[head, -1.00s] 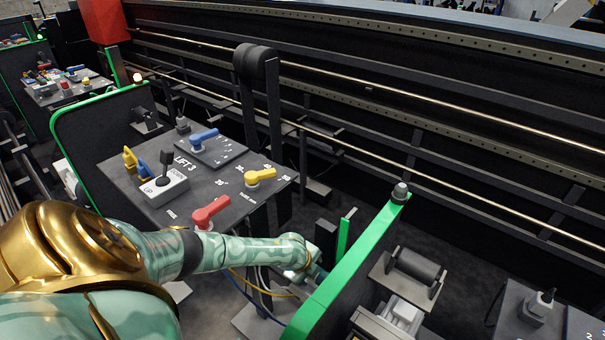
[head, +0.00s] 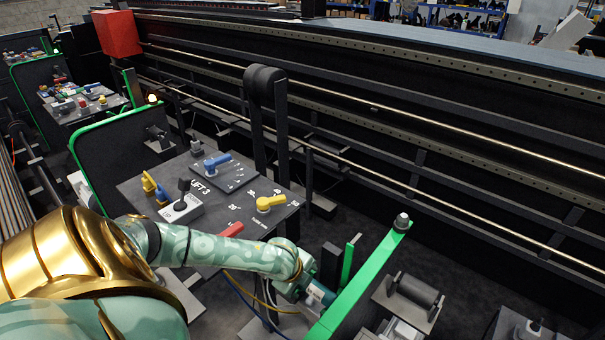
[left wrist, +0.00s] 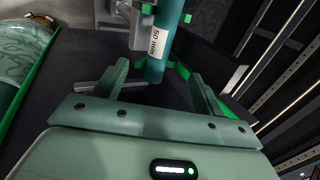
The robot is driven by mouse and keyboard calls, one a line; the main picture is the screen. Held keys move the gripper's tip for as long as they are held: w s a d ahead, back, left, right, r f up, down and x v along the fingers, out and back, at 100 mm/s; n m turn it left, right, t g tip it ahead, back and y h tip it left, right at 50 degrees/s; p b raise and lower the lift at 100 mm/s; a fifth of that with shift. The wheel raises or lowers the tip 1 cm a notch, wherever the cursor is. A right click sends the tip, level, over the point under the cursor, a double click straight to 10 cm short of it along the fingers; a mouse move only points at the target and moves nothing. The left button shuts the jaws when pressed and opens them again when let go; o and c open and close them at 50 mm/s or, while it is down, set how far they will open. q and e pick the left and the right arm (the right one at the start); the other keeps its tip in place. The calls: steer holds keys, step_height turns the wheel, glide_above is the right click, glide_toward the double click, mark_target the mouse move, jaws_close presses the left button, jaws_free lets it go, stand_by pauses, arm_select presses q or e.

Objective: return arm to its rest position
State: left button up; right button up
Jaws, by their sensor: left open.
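My left arm comes in from the left in the head view, passing in front of the LIFT 3 control panel (head: 140,190). Its hand end (head: 303,287) is low beside a green-edged divider (head: 362,276), and its fingers cannot be made out there. In the left wrist view my left gripper (left wrist: 158,78) is open, its two fingers spread apart. A teal tube with a white "50 mm" label (left wrist: 158,42) stands just beyond and between the fingers. I cannot tell whether it touches them. My right gripper is not in view.
The panel carries a red lever (head: 231,230), a yellow lever (head: 270,203), a blue lever (head: 217,161) and a black joystick (head: 184,187). A black roller (head: 415,290) is right of the divider. Long rails run behind. Cables hang below my forearm.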

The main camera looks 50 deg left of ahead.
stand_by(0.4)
arm_select(q)
steer(key=w+a+f+n+t+b, duration=0.1)
steer(key=w+a+f+n+t, duration=0.15)
steer(key=a+f+n, duration=0.3)
steer(key=s+d+f+n+g+y+b, duration=0.1)
steer(key=s+d+f+n+g+b, duration=0.2)
steer(key=s+f, duration=1)
steer(key=s+d+f+n+g+b, duration=0.1)
steer(key=s+d+f, duration=0.4)
steer(key=s, duration=0.4)
steer(key=s+d+f+n+g+h, duration=0.1)
steer(key=s+d+f+n, duration=0.1)
steer(key=s+d+f, duration=0.3)
steer(key=s+d+f+n+g+b, duration=0.1)
steer(key=s+d+f, duration=0.4)
steer(key=s, duration=0.8)
steer(key=shift+d+g+h+b, duration=0.3)
steer(key=shift+d+g+b, duration=0.05)
steer(key=shift+d, duration=0.2)
